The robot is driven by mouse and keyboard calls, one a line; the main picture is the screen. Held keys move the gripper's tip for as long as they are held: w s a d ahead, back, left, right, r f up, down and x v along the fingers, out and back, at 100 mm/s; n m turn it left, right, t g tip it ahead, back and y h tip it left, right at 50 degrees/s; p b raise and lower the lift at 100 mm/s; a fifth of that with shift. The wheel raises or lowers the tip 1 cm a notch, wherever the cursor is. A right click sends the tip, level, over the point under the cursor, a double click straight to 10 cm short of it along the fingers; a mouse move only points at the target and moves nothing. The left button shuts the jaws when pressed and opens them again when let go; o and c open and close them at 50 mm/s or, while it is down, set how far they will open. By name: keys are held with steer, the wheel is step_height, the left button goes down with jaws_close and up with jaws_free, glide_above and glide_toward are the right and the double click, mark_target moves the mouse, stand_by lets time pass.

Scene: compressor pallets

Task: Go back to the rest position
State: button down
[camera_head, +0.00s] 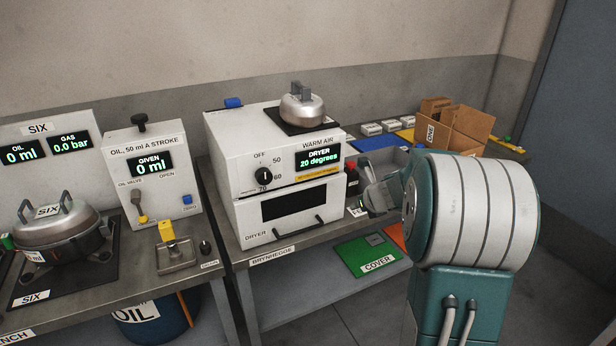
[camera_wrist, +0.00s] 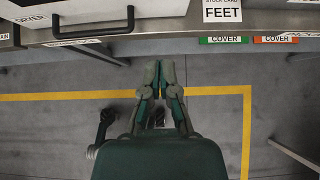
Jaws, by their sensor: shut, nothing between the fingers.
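My gripper (camera_wrist: 160,68) is shut and empty in the wrist view. Its fingertips point toward the bench front edge, with grey floor beneath. In the head view my gripper (camera_head: 374,198) shows partly, just right of the dryer, and my large white-and-teal arm link hides much of the arm behind it.
A cardboard box (camera_head: 462,128) is at the back right. Yellow-lined floor (camera_wrist: 60,120) is mostly clear.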

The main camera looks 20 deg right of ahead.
steer(key=s+a+r+n+g+y, duration=0.1)
steer(key=s+a+r+n, duration=0.35)
steer(key=a+n, duration=0.45)
steer(key=s+a+r+n+g+y, duration=0.1)
steer(key=s+a+r+n, duration=0.3)
steer(key=s+a+n, duration=0.35)
steer(key=s+a+n+h, duration=0.1)
steer(key=s+a+n, duration=0.3)
steer(key=s+n, duration=0.4)
steer(key=s+a+n+g+h, duration=0.1)
steer(key=s+a+n, duration=0.3)
steer(key=s+n, duration=0.5)
steer(key=shift+r+n, duration=0.25)
steer(key=shift+n, duration=0.8)
steer(key=shift+a, duration=0.1)
